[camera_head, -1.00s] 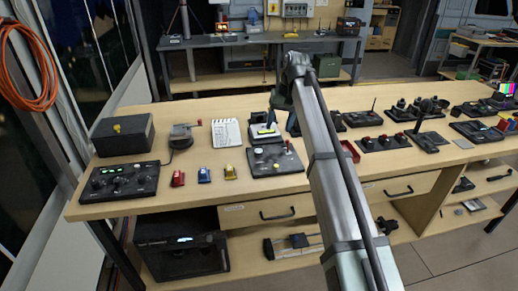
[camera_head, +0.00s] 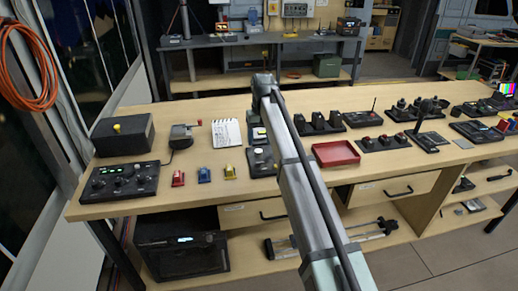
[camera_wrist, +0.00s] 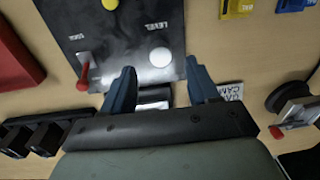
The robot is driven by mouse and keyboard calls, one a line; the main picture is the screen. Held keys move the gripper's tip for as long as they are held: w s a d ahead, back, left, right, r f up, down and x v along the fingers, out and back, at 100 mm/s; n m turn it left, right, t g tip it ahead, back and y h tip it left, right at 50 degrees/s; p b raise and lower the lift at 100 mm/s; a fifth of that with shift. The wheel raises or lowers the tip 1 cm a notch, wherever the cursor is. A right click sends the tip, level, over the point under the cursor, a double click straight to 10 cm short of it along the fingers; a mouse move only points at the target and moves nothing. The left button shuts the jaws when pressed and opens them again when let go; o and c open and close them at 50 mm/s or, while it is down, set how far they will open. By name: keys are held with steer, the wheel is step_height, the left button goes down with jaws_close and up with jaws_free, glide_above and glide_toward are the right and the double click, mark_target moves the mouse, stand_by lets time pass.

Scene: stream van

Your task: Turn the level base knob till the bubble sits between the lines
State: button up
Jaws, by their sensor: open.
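The level base is a dark panel that shows in the wrist view (camera_wrist: 115,35) and partly behind my arm in the head view (camera_head: 263,168). A round white knob (camera_wrist: 160,57) sits on it under an upside-down LEVEL label. My gripper (camera_wrist: 160,80) is open, with blue fingers on either side of the panel's near edge. The white knob lies just beyond the fingertips, roughly between them, with nothing held.
A red-tipped lever (camera_wrist: 83,84) and a yellow knob (camera_wrist: 109,4) share the panel. A red tray (camera_head: 336,154) lies to its right in the head view.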

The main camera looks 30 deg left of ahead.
mark_target(259, 151)
steer(key=shift+a+f, duration=0.1)
steer(key=shift+f, duration=2.3)
steer(key=shift+s, duration=0.1)
steer(key=c, duration=1)
